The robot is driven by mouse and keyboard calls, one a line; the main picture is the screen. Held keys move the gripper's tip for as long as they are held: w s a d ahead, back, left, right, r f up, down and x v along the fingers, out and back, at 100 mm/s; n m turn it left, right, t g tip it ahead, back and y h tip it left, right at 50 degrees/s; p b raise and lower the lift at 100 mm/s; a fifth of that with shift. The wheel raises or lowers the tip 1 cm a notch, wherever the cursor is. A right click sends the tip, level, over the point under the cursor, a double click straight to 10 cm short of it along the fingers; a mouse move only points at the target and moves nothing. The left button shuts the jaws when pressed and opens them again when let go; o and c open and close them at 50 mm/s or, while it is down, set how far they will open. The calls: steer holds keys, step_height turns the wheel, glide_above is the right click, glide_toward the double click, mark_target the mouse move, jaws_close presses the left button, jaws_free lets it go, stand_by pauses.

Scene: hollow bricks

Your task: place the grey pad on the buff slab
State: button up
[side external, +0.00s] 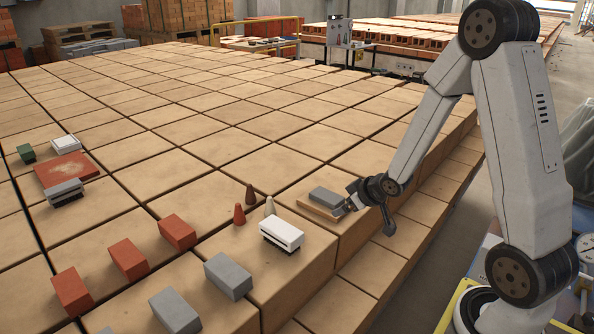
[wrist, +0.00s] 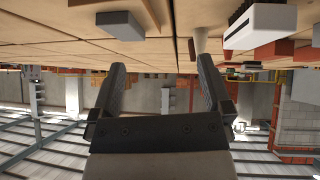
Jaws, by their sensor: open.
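The grey pad (side external: 327,196) lies flat on the buff slab (side external: 312,208), a thin tan plate near the right edge of the tiled bed. The pad covers much of the slab, and a strip of slab shows at its near left side. My gripper (side external: 351,204) is low, just right of the pad, with nothing between its fingers. In the wrist view, my gripper (wrist: 161,75) has its two fingers spread wide, and the grey pad (wrist: 120,26) shows beyond the tips, apart from them. The side view does not show clearly whether a finger touches the pad.
A white slotted brick (side external: 281,234) and a pale cone (side external: 270,207) stand close left of my gripper, with a red cone (side external: 239,214) and a brown cone (side external: 250,194) beyond. Red and grey bricks line the near left. The bed behind the slab is clear.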

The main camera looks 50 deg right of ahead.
steer(key=s+a+r+g, duration=0.1)
steer(key=s+a+g, duration=0.2)
steer(key=s+a, duration=0.2)
steer(key=s+a+r+g+y, duration=0.1)
steer(key=s+a, duration=0.4)
steer(key=a, duration=0.5)
steer(key=shift+s+a+r+g, duration=0.2)
steer(key=shift+a+r+g, duration=0.05)
steer(key=shift+r+g, duration=0.6)
